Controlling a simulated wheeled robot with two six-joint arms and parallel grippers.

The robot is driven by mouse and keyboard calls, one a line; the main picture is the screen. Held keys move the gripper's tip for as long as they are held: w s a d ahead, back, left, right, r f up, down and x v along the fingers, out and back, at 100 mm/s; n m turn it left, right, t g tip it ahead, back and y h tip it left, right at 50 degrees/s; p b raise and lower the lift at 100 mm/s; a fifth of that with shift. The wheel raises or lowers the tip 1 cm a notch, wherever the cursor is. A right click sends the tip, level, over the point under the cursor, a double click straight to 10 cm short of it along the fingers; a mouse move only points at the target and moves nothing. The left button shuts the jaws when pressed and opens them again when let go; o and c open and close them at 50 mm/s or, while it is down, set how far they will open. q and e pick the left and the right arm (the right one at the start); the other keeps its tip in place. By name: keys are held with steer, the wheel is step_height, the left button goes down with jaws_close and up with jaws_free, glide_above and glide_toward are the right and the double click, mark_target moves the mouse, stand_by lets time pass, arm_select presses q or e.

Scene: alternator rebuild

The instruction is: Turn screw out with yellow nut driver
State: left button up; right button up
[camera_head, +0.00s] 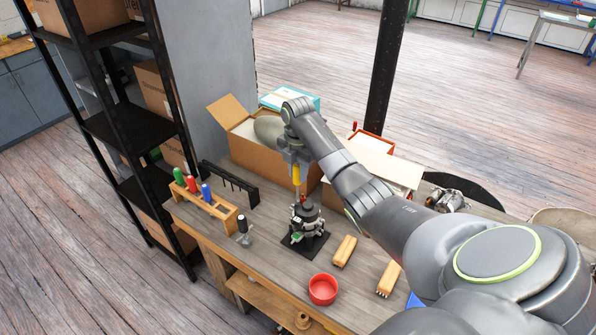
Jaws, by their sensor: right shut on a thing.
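My right gripper (295,158) is shut on the yellow nut driver (297,174) and holds it upright, tip down. The driver stands over the alternator (305,222), which sits on a black base plate (293,246) on the workbench. The driver's lower end reaches down to the top of the alternator, near a small red part. The screw is too small to tell, and I cannot tell whether the tip touches it. My left gripper is not in view.
A wooden rack (222,213) with green, red and blue-handled drivers stands at the left. A red bowl (323,289) and two wooden brushes (344,251) lie in front and to the right. An open cardboard box (255,153) is behind. Bare bench shows around the bowl.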

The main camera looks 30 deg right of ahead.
steer(key=n, duration=0.5)
steer(key=shift+n, duration=0.3)
steer(key=n, duration=0.6)
steer(key=shift+r, duration=0.2)
